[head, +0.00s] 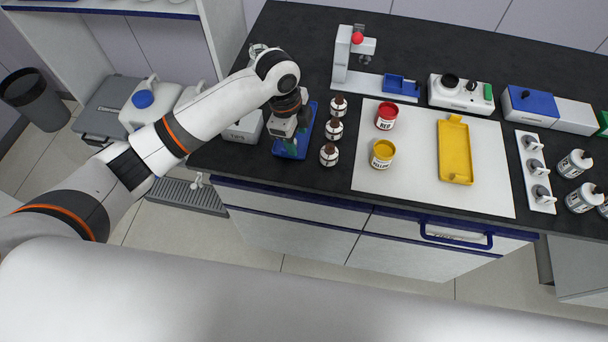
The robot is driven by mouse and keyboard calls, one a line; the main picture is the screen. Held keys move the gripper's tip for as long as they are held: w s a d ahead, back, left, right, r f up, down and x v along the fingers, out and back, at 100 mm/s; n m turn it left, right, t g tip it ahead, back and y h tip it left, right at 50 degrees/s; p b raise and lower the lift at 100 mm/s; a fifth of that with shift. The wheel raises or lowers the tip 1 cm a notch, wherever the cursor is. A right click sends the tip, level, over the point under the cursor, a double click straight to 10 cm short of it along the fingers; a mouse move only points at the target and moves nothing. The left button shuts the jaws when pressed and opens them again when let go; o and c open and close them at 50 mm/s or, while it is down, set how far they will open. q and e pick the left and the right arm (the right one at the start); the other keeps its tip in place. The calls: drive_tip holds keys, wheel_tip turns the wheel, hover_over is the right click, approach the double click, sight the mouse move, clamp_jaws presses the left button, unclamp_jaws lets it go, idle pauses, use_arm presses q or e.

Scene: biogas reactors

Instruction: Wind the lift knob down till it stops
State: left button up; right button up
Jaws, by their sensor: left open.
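No part is clearly marked as the lift knob. A white upright stand (341,62) at the back of the dark bench carries a red knob (357,38). A white box (461,93) to its right has a black round knob (450,80) on top. I cannot tell from this view whether either is the lift knob. My left gripper (290,130) is open and points down over a blue tray (309,136) with green items in it, left of both knobs. The gripper hides part of the tray. My right gripper is out of view.
Several brown-capped bottles (334,129) stand just right of the blue tray. A white mat (480,187) holds a red pot (386,117), a yellow pot (382,154) and a yellow tray (455,152). A white switch panel (536,173) and labelled jars stand at the right.

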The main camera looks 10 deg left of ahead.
use_arm(q)
drive_tip(key=s+d+f+n, duration=0.1)
drive_tip(key=s, duration=0.1)
drive_tip(key=s+d+f, duration=0.1)
drive_tip(key=s, duration=0.1)
drive_tip(key=s+d+f+n+h, duration=0.1)
drive_tip(key=s, duration=0.1)
drive_tip(key=shift+d+n, duration=0.1)
drive_tip(key=shift+n, duration=0.2)
drive_tip(key=shift+s+d+f+n+t, duration=0.1)
drive_tip(key=shift+s+n+t, duration=0.2)
drive_tip(key=shift+s, duration=0.3)
drive_tip(key=shift+w, duration=0.1)
